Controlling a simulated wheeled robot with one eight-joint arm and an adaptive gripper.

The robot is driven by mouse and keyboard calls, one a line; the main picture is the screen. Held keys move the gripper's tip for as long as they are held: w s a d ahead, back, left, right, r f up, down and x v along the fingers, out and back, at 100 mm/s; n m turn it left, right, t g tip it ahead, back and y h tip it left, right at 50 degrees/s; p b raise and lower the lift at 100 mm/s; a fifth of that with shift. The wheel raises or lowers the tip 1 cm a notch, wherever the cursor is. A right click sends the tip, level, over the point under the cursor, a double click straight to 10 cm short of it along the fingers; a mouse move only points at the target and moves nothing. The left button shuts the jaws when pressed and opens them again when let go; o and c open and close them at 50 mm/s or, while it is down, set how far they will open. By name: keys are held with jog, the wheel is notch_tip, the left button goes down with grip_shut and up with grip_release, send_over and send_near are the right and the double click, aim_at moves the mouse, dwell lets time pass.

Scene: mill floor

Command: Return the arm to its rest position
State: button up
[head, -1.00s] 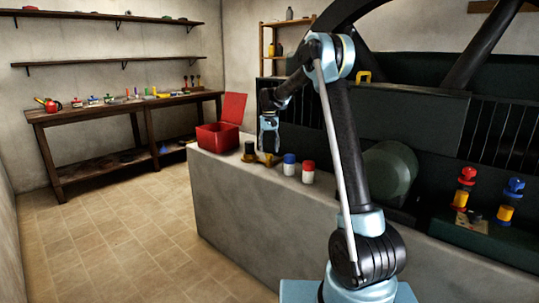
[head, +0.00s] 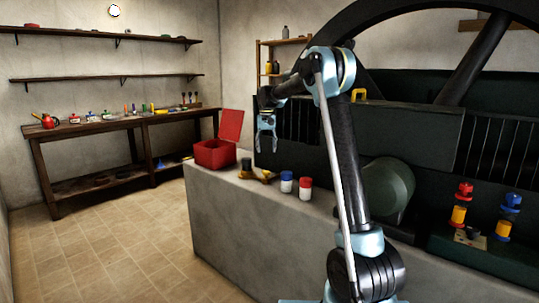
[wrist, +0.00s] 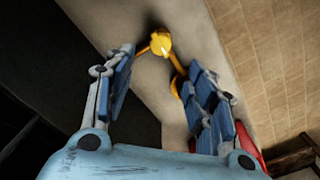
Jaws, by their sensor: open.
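My arm (head: 345,150) is raised over the concrete ledge, bent at the elbow, with its forearm reaching left. My gripper (head: 266,148) hangs fingers down, open and empty, clear above the ledge top. In the wrist view its two blue-padded fingers (wrist: 160,90) are spread apart with nothing held. Below it, a brass-yellow piece (head: 265,177) lies on the ledge beside a dark-topped piece (head: 246,167). The brass piece also shows beyond the fingers in the wrist view (wrist: 160,44), apart from them and partly hidden by the right finger.
The concrete ledge (head: 230,220) also bears an open red box (head: 213,156), a blue-capped jar (head: 286,183) and a red-capped jar (head: 305,190). Dark machinery (head: 410,125) stands behind my arm. A wooden bench (head: 100,130) stands at the left wall. The tiled floor (head: 110,235) is clear.

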jog(key=s+d+r+t, duration=0.1)
jog(key=s+d, duration=0.9)
jog(key=s, duration=0.4)
jog(key=s+d+r, duration=0.2)
jog(key=s+d, duration=0.7)
jog(key=s, duration=0.4)
jog(key=s+d+f, duration=0.4)
jog(key=s+f, duration=0.5)
jog(key=s, duration=0.4)
jog(key=s+d+f+m+t, duration=0.1)
jog(key=s+d+f, duration=0.3)
jog(key=s+f, duration=0.5)
jog(key=s, duration=0.3)
jog(key=shift+s+d+f, duration=0.15)
jog(key=shift+s+f, duration=0.15)
jog(key=shift+s, duration=0.1)
